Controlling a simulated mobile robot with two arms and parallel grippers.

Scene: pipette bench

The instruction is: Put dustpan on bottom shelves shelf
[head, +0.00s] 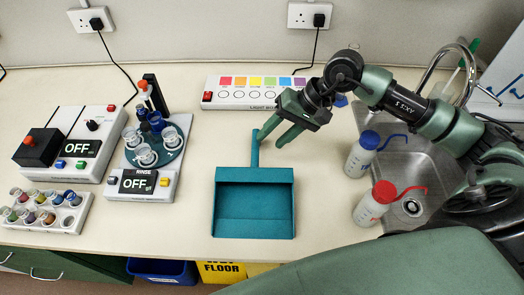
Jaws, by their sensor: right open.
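A teal dustpan (254,204) lies on the cream bench top in the middle of the head view. Its handle (255,149) points toward the back wall and its wide pan faces the front edge. My right gripper (270,140) comes in from the right with its two green fingers spread. The fingertips are close to the handle's far end; whether they touch it I cannot tell. The gripper holds nothing. My left gripper is not in view. No shelf can be made out.
A light box (262,93) stands behind the dustpan. Left are a rinse device (140,185), another OFF device (72,145) and a vial rack (45,212). Right are a sink (420,165) and blue-capped (358,160) and red-capped (370,208) bottles. Below the front edge is a blue bin (162,271).

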